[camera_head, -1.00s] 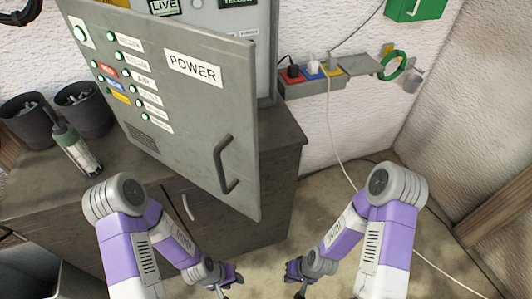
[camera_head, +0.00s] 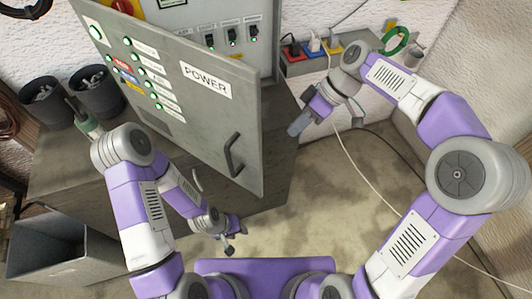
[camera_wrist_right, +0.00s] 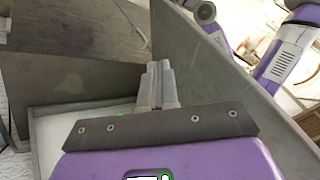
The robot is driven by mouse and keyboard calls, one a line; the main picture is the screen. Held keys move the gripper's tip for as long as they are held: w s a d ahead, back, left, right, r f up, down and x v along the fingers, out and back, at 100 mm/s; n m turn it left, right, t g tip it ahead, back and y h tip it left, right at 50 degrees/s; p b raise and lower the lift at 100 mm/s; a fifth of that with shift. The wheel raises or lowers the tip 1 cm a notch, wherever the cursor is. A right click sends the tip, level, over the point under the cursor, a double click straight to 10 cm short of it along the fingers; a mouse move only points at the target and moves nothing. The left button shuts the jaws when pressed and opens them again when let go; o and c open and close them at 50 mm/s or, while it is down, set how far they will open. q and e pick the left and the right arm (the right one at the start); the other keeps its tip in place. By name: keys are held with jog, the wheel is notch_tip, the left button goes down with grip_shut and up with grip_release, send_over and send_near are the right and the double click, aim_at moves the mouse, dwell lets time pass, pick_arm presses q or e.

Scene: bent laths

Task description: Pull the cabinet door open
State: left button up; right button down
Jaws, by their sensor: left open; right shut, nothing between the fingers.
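The grey cabinet door (camera_head: 185,95), labelled POWER, stands ajar, with part of the cabinet interior (camera_head: 205,30) showing behind it. Its dark bar handle (camera_head: 234,156) is near the lower free edge, with no gripper on it. My right gripper (camera_head: 297,128) is to the right of the door's free edge, apart from the handle. In the right wrist view its fingers (camera_wrist_right: 160,80) are together and empty, with a grey door panel (camera_wrist_right: 215,75) close on their right; contact is unclear. My left gripper (camera_head: 229,240) is open and empty, low in front of the counter, below the handle.
A socket strip (camera_head: 312,58) and a green ring (camera_head: 395,41) are on the wall. A white cable crosses the floor on the right.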

jog(key=s+a+f, duration=0.5)
jog(key=a+f, duration=0.2)
jog(key=a, duration=0.1)
jog(key=shift+f, duration=0.3)
